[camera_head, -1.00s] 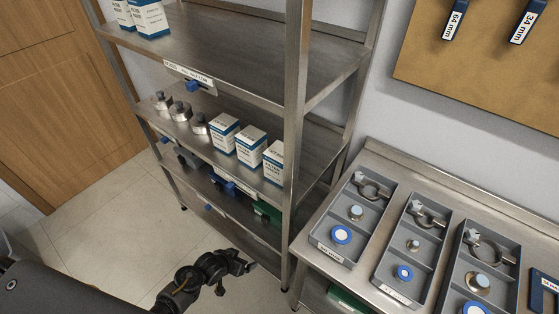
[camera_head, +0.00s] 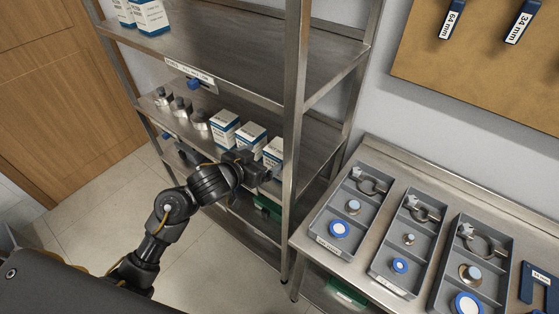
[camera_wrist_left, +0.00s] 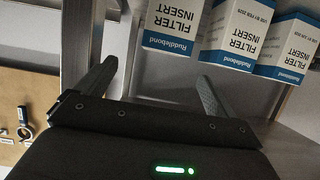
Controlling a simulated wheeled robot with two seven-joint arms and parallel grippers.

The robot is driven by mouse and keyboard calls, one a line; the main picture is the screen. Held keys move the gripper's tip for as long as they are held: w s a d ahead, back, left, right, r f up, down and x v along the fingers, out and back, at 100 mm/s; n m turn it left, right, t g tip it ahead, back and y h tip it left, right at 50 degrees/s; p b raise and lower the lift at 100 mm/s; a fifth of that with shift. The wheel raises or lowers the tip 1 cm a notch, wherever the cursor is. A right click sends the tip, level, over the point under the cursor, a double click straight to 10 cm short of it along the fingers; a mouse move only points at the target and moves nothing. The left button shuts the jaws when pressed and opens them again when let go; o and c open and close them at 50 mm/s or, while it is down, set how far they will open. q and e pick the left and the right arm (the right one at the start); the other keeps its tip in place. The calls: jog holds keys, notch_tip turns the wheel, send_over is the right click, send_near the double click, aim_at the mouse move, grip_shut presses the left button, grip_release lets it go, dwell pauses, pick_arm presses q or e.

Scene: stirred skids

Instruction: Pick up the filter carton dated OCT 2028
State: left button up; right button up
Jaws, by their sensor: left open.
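Three white-and-blue filter cartons stand in a row on the middle shelf: a left one (camera_head: 223,131), a middle one (camera_head: 249,137) and a right one (camera_head: 274,150) near the post. My right gripper is not in view.
A metal shelf post (camera_head: 294,120) stands close right of the gripper. Several metal parts (camera_head: 180,106) stand left of the cartons. The upper shelf (camera_head: 240,60) overhangs and carries more cartons (camera_head: 150,17). Grey trays (camera_head: 350,210) lie on the bench at right.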

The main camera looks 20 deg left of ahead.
aim_at(278, 148)
pick_arm(q)
jog(key=shift+a+p+x, duration=0.15)
jog(key=shift+p+x, duration=0.1)
jog(key=shift+x, duration=1.7)
jog(key=shift+a+p+x, duration=0.15)
jog(key=shift+p+x, duration=0.1)
jog(key=shift+x, duration=1.65)
jog(key=shift+w, duration=0.1)
jog(key=c, duration=1.6)
